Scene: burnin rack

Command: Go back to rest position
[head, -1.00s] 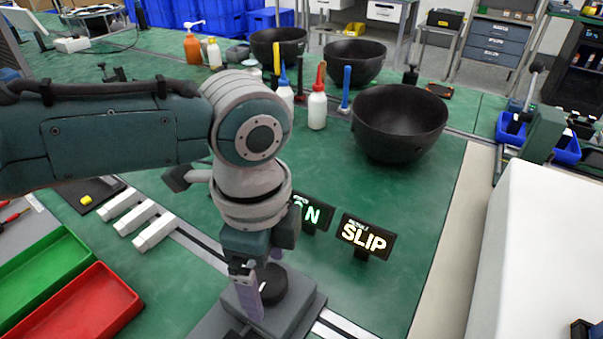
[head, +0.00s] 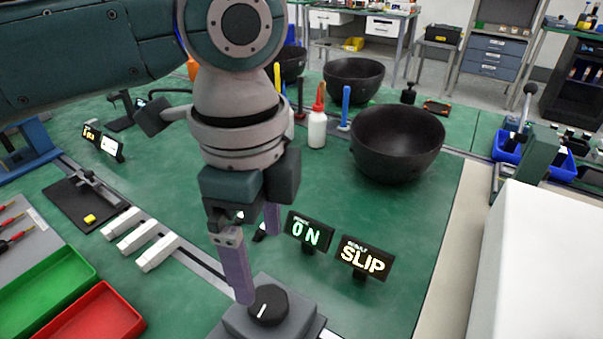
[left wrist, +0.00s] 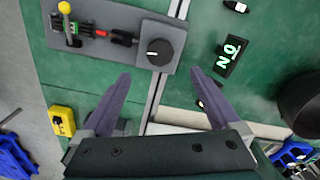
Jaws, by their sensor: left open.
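My left gripper (head: 254,262) is open and empty, pointing down above the green bench. Its purple fingers also show spread apart in the left wrist view (left wrist: 165,95). In the head view it hangs just behind and above a black knob (head: 268,304) on a grey base. The left wrist view shows that knob (left wrist: 159,52) ahead of the fingertips, apart from them, with a white pointer line. My right gripper is not in view.
Black bowls (head: 397,143), a white bottle (head: 317,128) and coloured-handled tools stand behind the signs. Green (head: 45,285) and red (head: 90,318) trays lie at the left. A white block (head: 545,260) fills the right. A yellow-knobbed lever (left wrist: 65,10) stands beside the knob.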

